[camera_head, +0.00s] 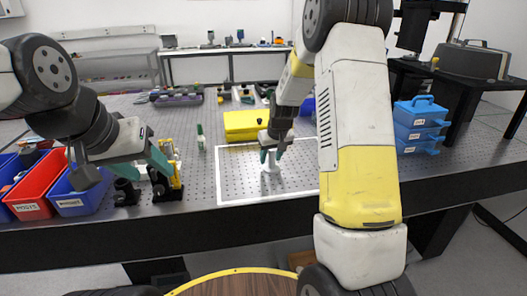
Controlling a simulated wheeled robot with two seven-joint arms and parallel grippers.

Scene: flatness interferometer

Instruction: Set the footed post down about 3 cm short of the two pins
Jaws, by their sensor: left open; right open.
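A small white post with a round foot (271,166) stands upright on the perforated table, inside a white outlined rectangle (232,203). My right gripper (272,154) is open, pointing down, with its teal fingers around or just above the post's top; I cannot tell if they touch it. My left gripper (122,172) is open at the left front of the table, close to black and yellow mounts (172,172). I cannot make out the two pins; the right arm covers part of the rectangle.
A yellow box (243,125) lies behind the post. Red (35,190) and blue (78,200) bins stand at the left front edge. Blue stacked cases (418,125) stand at the right. The rectangle's left part is clear.

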